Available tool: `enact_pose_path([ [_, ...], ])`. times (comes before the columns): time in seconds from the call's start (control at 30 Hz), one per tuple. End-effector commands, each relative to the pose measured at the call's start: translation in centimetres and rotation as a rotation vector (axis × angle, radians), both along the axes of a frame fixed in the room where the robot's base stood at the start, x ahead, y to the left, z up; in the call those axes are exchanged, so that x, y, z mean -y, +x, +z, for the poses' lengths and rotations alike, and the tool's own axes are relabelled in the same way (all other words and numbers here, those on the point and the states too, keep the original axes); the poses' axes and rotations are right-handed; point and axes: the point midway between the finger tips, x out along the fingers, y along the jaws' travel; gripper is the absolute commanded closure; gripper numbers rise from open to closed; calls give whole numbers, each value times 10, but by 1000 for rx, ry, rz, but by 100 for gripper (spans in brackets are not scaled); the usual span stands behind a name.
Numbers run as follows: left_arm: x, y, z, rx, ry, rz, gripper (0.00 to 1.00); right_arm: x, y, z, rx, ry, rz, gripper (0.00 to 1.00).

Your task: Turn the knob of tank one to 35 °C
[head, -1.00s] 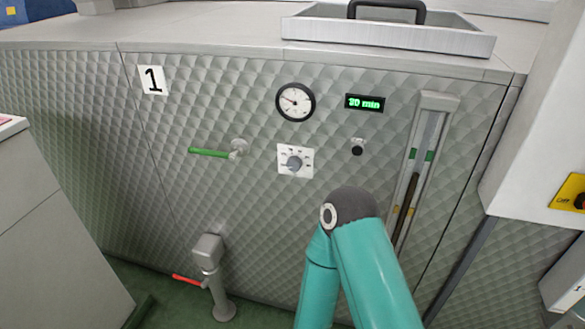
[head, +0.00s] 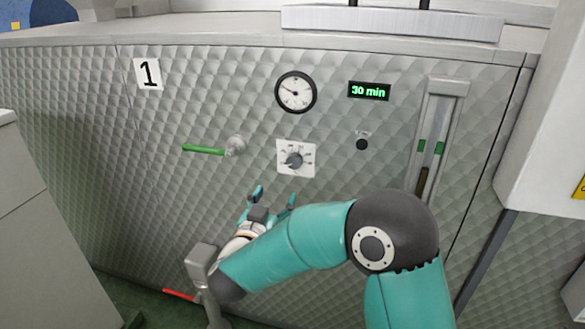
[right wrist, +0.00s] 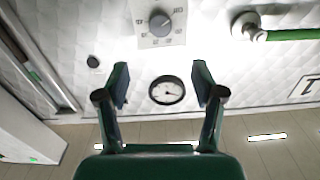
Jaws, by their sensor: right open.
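The grey round knob (head: 293,160) of tank one sits on a white scale plate (head: 310,171) on the quilted metal wall, below a round dial gauge (head: 296,92). Its scale figures are too small to read. My right gripper (head: 274,197) is open and empty, below and slightly left of the knob, apart from it. The right wrist view is upside down; there the knob (right wrist: 160,24) is at the top, beyond the open fingers (right wrist: 161,84), and the gauge shows between them. My left gripper is not in view.
A green lever (head: 204,149) sticks out left of the knob, and a black button (head: 362,144) is to its right. A "30 min" display (head: 369,91) and a sight tube (head: 441,120) are farther right. A pipe with a red lever (head: 180,294) stands below left.

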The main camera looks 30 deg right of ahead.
Motion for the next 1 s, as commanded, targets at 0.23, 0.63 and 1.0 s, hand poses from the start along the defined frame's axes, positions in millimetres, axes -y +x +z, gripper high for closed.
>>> enact_pose_path([
  [0.23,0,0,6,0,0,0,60,39,32,0,-2,0,-3,32],
  [0.63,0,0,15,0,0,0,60,98,83,-1,-2,1,1,32],
  [1.0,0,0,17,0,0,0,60,114,98,-1,-2,-1,4,32],
])
